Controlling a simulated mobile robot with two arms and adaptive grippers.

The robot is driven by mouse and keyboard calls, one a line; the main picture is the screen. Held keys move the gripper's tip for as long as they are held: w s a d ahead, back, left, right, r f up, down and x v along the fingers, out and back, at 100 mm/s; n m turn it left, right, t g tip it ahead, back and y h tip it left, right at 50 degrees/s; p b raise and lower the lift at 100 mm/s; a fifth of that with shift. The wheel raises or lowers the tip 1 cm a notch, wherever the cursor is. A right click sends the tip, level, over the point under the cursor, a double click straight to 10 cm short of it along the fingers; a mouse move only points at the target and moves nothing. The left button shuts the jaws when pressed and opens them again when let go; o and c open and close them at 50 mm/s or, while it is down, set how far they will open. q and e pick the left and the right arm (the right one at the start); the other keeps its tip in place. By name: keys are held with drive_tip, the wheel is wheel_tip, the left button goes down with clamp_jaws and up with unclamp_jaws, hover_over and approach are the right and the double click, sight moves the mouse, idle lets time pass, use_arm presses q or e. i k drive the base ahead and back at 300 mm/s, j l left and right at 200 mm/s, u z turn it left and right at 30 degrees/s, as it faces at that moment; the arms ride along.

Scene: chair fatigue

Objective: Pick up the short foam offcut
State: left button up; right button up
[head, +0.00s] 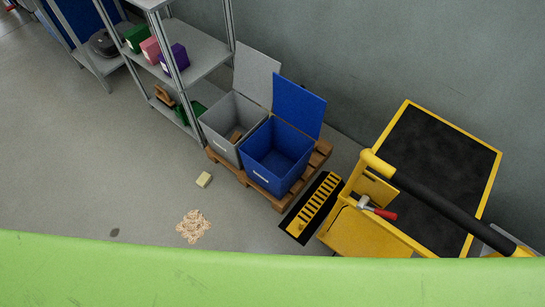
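A small pale-yellow block (204,180), which looks like the short foam offcut, lies on the grey floor in the head view. It is left of the wooden pallet and apart from it, above a small pile of shavings. It is too small in the picture to tell its texture. Neither of my grippers is in view, and nothing is seen touching the block.
A grey bin (218,145) and a blue bin (262,178) with raised lids stand on a pallet (318,163). Pale shavings (193,227) lie on the floor. A yellow cart (404,104) stands right, metal shelving (205,62) behind. A green surface (250,282) fills the foreground.

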sight(203, 179)
drive_tip(key=u, duration=0.95)
drive_tip(key=i+j, duration=0.15)
